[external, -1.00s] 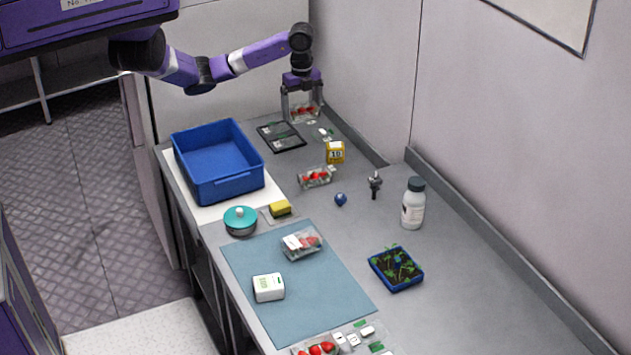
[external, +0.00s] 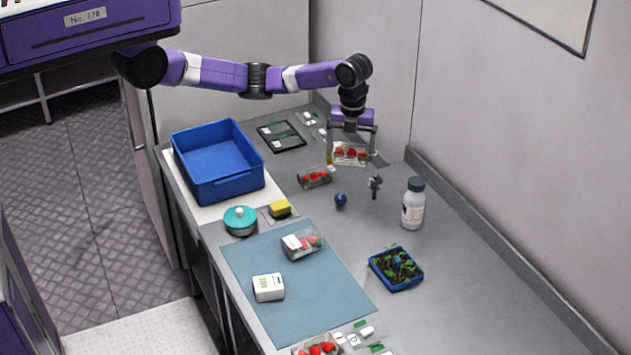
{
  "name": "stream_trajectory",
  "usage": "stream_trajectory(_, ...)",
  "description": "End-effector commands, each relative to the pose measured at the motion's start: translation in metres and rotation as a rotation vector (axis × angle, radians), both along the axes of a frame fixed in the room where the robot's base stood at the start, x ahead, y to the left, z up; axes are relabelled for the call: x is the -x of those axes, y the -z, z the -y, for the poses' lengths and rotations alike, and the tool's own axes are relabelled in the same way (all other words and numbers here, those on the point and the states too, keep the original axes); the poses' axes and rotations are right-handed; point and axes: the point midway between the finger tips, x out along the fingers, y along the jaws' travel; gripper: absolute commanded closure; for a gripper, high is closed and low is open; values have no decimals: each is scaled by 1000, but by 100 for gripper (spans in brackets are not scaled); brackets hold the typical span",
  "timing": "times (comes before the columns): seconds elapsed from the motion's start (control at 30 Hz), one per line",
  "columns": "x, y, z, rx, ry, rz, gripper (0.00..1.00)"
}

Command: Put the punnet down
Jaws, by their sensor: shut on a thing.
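My gripper (external: 351,146) is shut on a clear punnet of red berries (external: 350,154). It holds the punnet towards the back right of the counter, in front of the yellow block, most of which it hides. The punnet looks raised above the counter. Another berry punnet (external: 314,177) stands on the counter just to the lower left of it. A third punnet (external: 302,243) sits on the blue-grey mat (external: 325,312), and part of one more (external: 318,347) shows at the bottom edge.
A blue crate (external: 255,183) stands at the left, with a teal-lidded pot (external: 240,220) and a yellow sponge (external: 280,208) nearby. A dark tray (external: 281,136) lies behind. A blue ball (external: 340,199), a white bottle (external: 412,210) and a seedling tray (external: 396,280) stand at the right.

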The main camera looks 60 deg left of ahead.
Motion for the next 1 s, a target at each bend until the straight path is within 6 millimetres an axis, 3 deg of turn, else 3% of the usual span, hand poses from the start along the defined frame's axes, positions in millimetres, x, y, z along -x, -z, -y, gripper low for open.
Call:
stream_trajectory(0.03, 8, -1, 27, 0, 61, 3, 54)
stream_trajectory(0.3, 68, -19, 145, 0, 357, 3, 54)
stream_trajectory(0.6, 160, -43, 249, 0, 677, 3, 54)
stream_trajectory(0.8, 201, -57, 281, 0, 819, 2, 54)
stream_trajectory(1.0, 210, -55, 282, -1, 913, -2, 54)
